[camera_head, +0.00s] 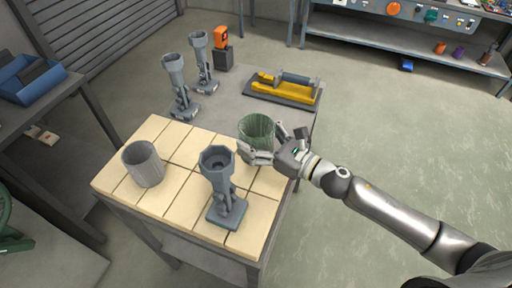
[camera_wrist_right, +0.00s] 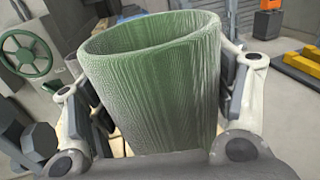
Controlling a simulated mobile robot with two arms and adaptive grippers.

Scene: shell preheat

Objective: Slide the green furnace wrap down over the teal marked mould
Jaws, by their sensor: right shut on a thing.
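The green furnace wrap (camera_head: 257,131) is an open-topped ribbed sleeve at the right side of the tiled table. My right gripper (camera_head: 262,154) is shut on it, with a finger on each side. In the right wrist view the wrap (camera_wrist_right: 150,85) stands nearly upright between the fingers (camera_wrist_right: 155,105). I cannot tell whether its bottom touches the tiles. A blue-grey mould (camera_head: 222,190) with a hollow cup top stands upright on the tiles, left of and in front of the wrap, apart from it. I cannot make out a teal mark on any mould. My left gripper is out of view.
A grey ribbed sleeve (camera_head: 144,165) stands on the tiles at left. Two more grey moulds (camera_head: 178,85) (camera_head: 203,58) stand behind the tiles. An orange device (camera_head: 221,40) and a yellow tool on a dark tray (camera_head: 285,88) are at the back.

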